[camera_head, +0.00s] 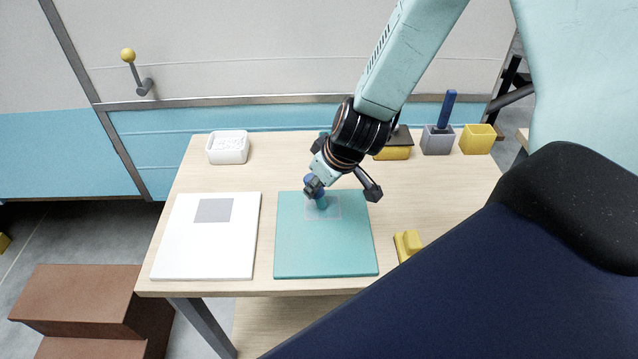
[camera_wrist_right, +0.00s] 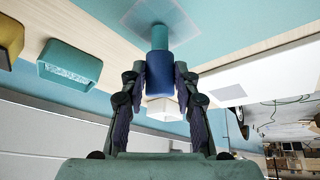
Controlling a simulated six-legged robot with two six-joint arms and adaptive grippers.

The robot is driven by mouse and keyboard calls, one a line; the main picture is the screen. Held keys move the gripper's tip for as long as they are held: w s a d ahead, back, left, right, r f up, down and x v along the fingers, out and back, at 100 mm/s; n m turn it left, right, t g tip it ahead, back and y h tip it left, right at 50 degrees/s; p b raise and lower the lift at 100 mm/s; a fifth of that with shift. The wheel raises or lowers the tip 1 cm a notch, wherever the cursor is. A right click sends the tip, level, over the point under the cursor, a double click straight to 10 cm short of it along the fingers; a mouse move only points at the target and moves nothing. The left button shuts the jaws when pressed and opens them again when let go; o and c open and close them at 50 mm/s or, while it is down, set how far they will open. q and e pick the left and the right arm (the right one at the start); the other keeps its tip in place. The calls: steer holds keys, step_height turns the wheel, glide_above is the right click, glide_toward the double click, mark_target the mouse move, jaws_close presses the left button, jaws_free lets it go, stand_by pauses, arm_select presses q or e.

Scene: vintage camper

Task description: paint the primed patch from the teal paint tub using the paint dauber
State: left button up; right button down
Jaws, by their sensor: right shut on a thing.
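My right gripper (camera_head: 318,182) is shut on the blue handle of the paint dauber (camera_head: 315,190). The dauber also shows in the right wrist view (camera_wrist_right: 159,72), its teal tip pointing at the panel. The tip is over the primed patch (camera_head: 330,212), a faint pale rectangle on the teal panel (camera_head: 325,250); whether it touches is hard to tell. The teal paint tub (camera_wrist_right: 70,66) shows in the right wrist view with teal paint inside; in the head view my right gripper mostly hides it. My left gripper is not in view.
A white panel (camera_head: 205,255) with a grey patch lies at left, a white tub (camera_head: 228,150) behind it. A grey holder (camera_head: 438,141) with a blue-handled tool, a yellow box (camera_head: 478,139) and a yellow item (camera_head: 407,245) are at right. A brown step (camera_head: 80,292) stands left of the table.

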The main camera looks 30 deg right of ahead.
steer(key=shift+w+d+r+p, duration=0.1)
steer(key=shift+w+d+p, duration=0.15)
steer(key=shift+w+p, duration=0.15)
steer(key=shift+w+d+p, duration=0.3)
steer(key=shift+w+d, duration=0.05)
steer(key=shift+w, duration=0.25)
steer(key=shift+w+d+p, duration=0.25)
steer(key=shift+w+d, duration=0.05)
steer(key=shift+w, duration=0.25)
steer(key=shift+s+d+p, duration=0.15)
steer(key=shift+p, duration=0.15)
steer(key=shift+s+d+p, duration=0.15)
steer(key=shift+d+p, duration=0.2)
steer(key=shift+p, duration=0.1)
steer(key=shift+s+a, duration=0.35)
steer(key=shift+s, duration=0.3)
steer(key=shift+s+a, duration=0.6)
steer(key=shift+s, duration=0.25)
steer(key=shift+s+a+f, duration=0.2)
steer(key=shift+s+a, duration=0.1)
steer(key=shift+s, duration=0.35)
steer(key=shift+s+a+r, duration=0.15)
steer(key=shift+s+a, duration=0.5)
steer(key=shift+s, duration=0.35)
